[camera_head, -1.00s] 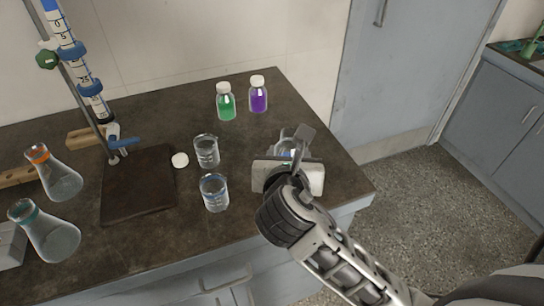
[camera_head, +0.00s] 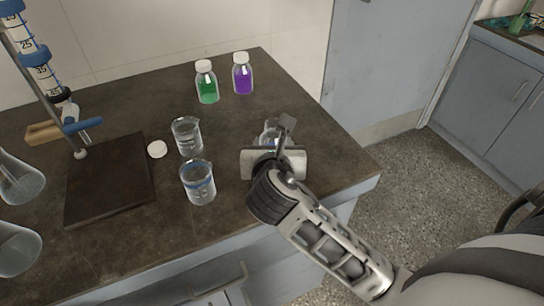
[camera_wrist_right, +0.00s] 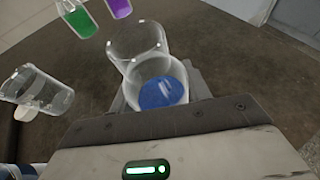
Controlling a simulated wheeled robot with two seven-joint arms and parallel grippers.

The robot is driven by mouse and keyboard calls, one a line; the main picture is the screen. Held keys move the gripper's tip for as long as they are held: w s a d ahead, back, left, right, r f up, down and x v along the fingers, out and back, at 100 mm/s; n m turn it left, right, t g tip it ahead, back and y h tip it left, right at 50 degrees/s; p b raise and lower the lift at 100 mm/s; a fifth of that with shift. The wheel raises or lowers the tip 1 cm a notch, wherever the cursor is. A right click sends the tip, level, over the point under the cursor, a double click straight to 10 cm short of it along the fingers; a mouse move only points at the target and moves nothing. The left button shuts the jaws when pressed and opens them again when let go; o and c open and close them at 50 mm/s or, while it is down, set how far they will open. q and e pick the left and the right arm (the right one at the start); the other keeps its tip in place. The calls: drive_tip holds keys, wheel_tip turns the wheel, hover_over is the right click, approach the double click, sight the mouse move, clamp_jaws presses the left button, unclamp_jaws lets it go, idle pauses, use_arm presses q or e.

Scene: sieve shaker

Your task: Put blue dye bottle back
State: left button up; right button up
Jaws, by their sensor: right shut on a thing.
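My right gripper (camera_head: 273,163) is shut on a clear glass vessel (camera_head: 270,131) near the right end of the dark worktop. In the right wrist view this vessel, with blue liquid (camera_wrist_right: 158,92) in it, sits between the jaws and appears to be the blue dye bottle. A clear round glass shape (camera_wrist_right: 136,42) shows right beyond it; I cannot tell whether it is part of the same vessel. The gripper hides much of it in the head view. A white cap (camera_head: 157,149) lies on the worktop. My left gripper is not in view.
Two beakers (camera_head: 187,137) (camera_head: 198,183) stand left of my right gripper. A capped green bottle (camera_head: 207,84) and a capped purple bottle (camera_head: 242,75) stand at the back. A burette stand with a dark base (camera_head: 108,188) is at left. The worktop between bottles and gripper is clear.

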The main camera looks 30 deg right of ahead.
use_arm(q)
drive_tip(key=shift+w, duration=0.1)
use_arm(e)
drive_tip(key=shift+f, duration=0.1)
drive_tip(key=o, duration=1.1)
drive_tip(key=shift+f, duration=0.1)
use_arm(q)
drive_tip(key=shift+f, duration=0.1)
